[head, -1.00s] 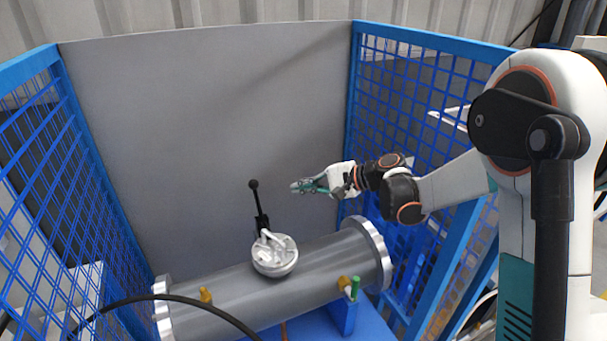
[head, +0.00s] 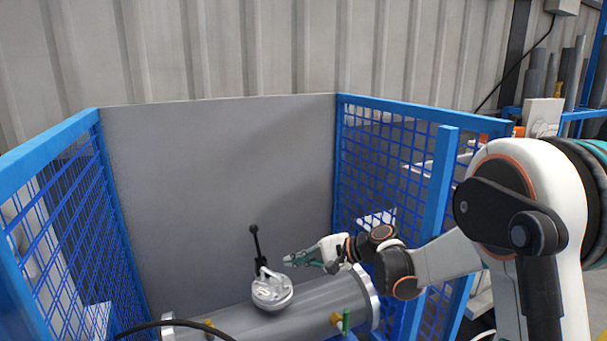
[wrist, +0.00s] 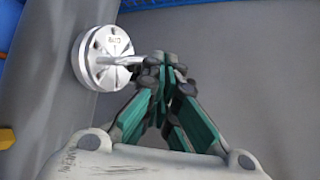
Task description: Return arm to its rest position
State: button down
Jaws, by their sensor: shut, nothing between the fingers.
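My gripper (head: 291,260) is shut and empty. In the head view it is above the pipe, a little right of the black lever and apart from it. In the wrist view the closed fingers (wrist: 167,68) overlap the edge of the round silver valve cap. My arm (head: 440,258) reaches in from the right, bent at the elbow. The silver flanged pipe (head: 310,303) lies across the bottom of the head view. The valve cap (head: 271,293) with its upright black-knobbed lever (head: 256,243) stands on top of it. The cap also shows in the wrist view (wrist: 100,57).
Blue mesh fences stand at left (head: 75,220) and right (head: 385,165), with a grey panel (head: 215,180) behind. A black cable (head: 180,323) crosses at lower left. A shelf with pipes (head: 575,75) is at far right. Free space lies above the pipe.

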jog(key=s+d+r+n+h, duration=0.1)
jog(key=s+d+r+h, duration=0.15)
jog(key=s, duration=0.25)
jog(key=s+d+r+n+t+h, duration=0.1)
jog(key=s+d+r+n+h, duration=0.1)
jog(key=s+d, duration=0.3)
jog(key=s+d+r+n+h, duration=0.1)
jog(key=s+d+r+h, duration=0.15)
jog(key=s, duration=0.35)
jog(key=s+d+f+n+h, duration=0.1)
jog(key=s+d+n+h, duration=0.1)
jog(key=s+d, duration=0.4)
jog(key=s+d+f+n+t+h, duration=0.1)
jog(key=s+d, duration=0.4)
jog(key=s, duration=0.6)
jog(key=shift+s+d+f+n+t+h, duration=0.15)
jog(key=shift+s+d+n+t+h, duration=0.2)
jog(key=shift+n+h, duration=0.6)
jog(key=shift+w+h, duration=0.15)
jog(key=shift+h, duration=0.1)
